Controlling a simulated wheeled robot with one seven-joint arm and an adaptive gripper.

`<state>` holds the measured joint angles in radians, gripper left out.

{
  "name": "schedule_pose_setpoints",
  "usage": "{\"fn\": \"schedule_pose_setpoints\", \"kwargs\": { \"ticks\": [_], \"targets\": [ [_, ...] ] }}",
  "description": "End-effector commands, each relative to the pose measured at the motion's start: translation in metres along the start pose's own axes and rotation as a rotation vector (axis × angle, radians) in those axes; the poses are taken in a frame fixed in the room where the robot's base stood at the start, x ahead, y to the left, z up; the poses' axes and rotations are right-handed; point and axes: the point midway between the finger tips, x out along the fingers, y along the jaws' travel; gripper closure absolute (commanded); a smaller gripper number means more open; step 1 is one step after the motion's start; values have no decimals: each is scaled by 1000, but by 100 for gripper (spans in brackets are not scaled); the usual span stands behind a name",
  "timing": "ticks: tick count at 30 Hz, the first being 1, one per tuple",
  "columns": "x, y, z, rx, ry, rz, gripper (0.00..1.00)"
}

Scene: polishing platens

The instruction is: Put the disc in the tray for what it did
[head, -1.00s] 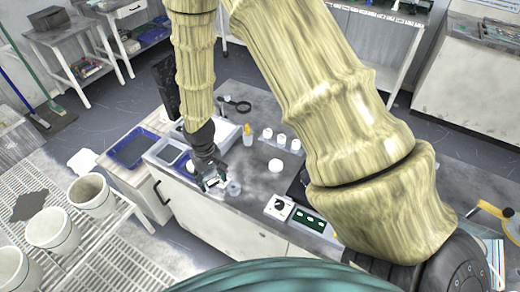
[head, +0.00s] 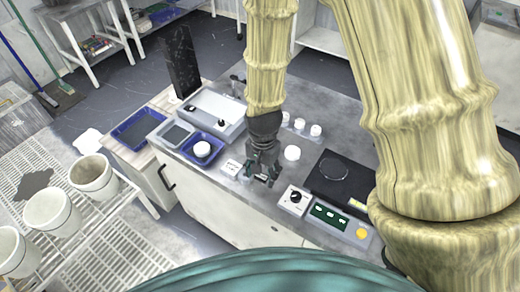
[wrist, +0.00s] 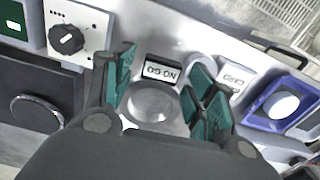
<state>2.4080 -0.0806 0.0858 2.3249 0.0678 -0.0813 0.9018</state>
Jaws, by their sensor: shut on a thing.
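My gripper (head: 262,180) is low over the front of the bench, left of the control box. In the wrist view its teal fingers (wrist: 163,100) stand apart with a clear round disc (wrist: 151,101) between them. The disc is see-through, so its edge is hard to separate from any dish beneath. A card reading NO GO (wrist: 161,71) stands just beyond it. A clear round tray (wrist: 194,70) shows partly behind one finger, near a second card (wrist: 235,78) whose text I cannot read surely. The cards' area also shows in the head view (head: 231,167).
A blue tray (head: 216,160) with a white round piece stands left of my gripper, beside a balance (head: 207,112). A black platen (head: 322,188) with a circle on it and a knob box (head: 294,199) lie right. White jars (head: 315,130) stand behind.

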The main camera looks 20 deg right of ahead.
Motion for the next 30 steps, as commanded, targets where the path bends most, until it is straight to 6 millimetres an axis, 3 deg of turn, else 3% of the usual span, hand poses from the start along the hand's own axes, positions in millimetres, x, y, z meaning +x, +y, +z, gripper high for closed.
{"fn": "schedule_pose_setpoints", "kwargs": {
  "ticks": [5,24,30],
  "targets": [
    [1,-1,-4,60,4,-1,74],
    [11,-81,-100,62,3,-1,74],
    [14,-96,-118,60,3,-1,74]
  ]
}}
